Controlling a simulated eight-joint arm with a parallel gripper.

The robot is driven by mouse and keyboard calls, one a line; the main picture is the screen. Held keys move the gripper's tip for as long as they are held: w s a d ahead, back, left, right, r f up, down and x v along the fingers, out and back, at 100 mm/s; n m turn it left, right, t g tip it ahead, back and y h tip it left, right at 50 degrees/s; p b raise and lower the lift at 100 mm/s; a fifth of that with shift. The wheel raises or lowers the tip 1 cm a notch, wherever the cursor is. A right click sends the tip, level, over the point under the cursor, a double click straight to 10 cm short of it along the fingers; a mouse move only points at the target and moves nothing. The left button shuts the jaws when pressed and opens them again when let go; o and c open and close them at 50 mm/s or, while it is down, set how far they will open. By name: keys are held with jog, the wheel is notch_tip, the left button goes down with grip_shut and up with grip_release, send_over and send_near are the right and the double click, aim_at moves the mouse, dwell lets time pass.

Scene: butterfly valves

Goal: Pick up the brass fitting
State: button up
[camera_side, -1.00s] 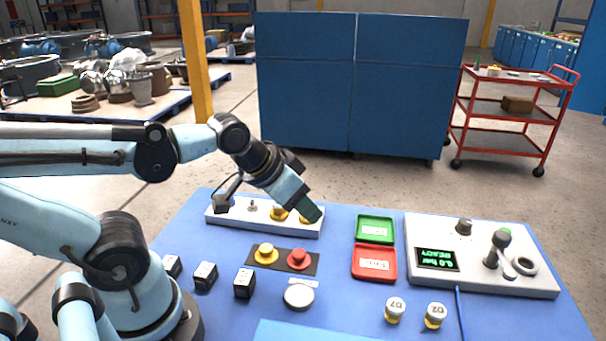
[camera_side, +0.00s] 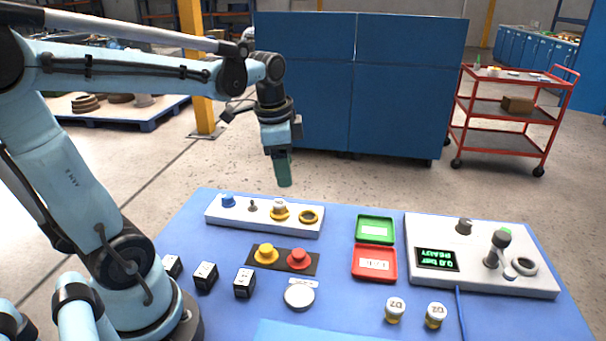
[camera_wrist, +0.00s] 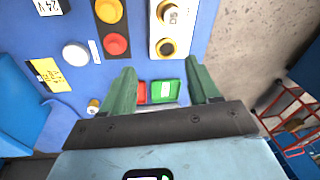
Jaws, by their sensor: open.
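Two small brass-coloured fittings with pale labelled tops stand upright at the front right of the blue table, the left one (camera_side: 395,311) and the right one (camera_side: 435,316). One of them shows in the wrist view (camera_wrist: 93,106). Another pale-topped piece on a yellow ring (camera_side: 279,210) stands on the white strip at the back, also in the wrist view (camera_wrist: 171,12). I cannot tell which is meant. My gripper (camera_side: 284,183) points down above the white strip, clear of it. In the wrist view its green fingers (camera_wrist: 160,64) are open with nothing between them.
The white strip (camera_side: 235,214) also has a blue knob and an empty yellow ring (camera_side: 308,216). Yellow and red buttons (camera_side: 267,254), green and red trays (camera_side: 375,230), a round white disc (camera_side: 299,295) and a control panel (camera_side: 530,284) stand on the table.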

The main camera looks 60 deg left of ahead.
jog(key=a+m+g, duration=0.2)
jog(key=a+m, duration=0.1)
jog(key=a, duration=0.2)
send_over(277, 202)
jog(key=shift+h, duration=0.3)
jog(key=f, duration=0.7)
jog(key=shift+s+d, duration=0.15)
jog(key=shift+d, duration=0.05)
jog(key=f, duration=0.3)
jog(key=shift+w+a+f, duration=0.2)
jog(key=shift+a+f, duration=0.05)
jog(key=shift+f, duration=0.85)
grip_shut()
jog(key=shift+r, duration=0.1)
